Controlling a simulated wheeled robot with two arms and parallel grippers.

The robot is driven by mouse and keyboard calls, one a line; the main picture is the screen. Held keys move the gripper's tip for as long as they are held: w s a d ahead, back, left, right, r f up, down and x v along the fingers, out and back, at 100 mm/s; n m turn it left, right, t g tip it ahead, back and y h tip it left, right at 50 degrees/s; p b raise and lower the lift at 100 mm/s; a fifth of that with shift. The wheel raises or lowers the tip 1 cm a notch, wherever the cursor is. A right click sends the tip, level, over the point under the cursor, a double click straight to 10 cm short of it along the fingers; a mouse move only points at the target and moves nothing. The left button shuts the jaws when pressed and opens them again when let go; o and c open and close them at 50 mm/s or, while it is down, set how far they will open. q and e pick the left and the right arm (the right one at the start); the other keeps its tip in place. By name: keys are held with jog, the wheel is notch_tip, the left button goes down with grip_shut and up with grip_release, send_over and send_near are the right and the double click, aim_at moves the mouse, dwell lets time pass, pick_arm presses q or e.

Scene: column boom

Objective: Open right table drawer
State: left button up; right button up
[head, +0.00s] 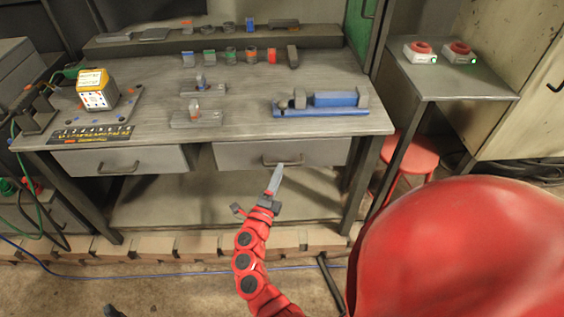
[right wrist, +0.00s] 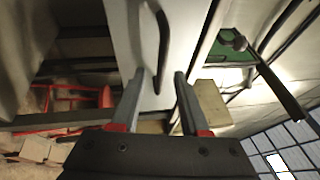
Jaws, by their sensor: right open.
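The right table drawer (head: 325,152) is a grey front under the workbench top and looks shut. Its dark bar handle (head: 283,162) is at the middle of the front. My right gripper (head: 273,181) is just below and in front of this handle, fingers pointing up at it. In the right wrist view my open gripper (right wrist: 160,76) has its two fingers apart with nothing between them. The handle (right wrist: 164,45) lies just beyond the fingertips, in front of the pale drawer front (right wrist: 132,40). Contact cannot be made out. My left gripper is not seen.
A left drawer (head: 75,163) is shut beside it. The workbench top (head: 240,105) carries a blue vise-like tool (head: 335,100), a yellow-and-white block (head: 96,90) and small parts. A red stool (head: 412,152) and a side table (head: 450,85) stand at right.

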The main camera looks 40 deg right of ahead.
jog(key=shift+x, duration=2.1)
grip_shut()
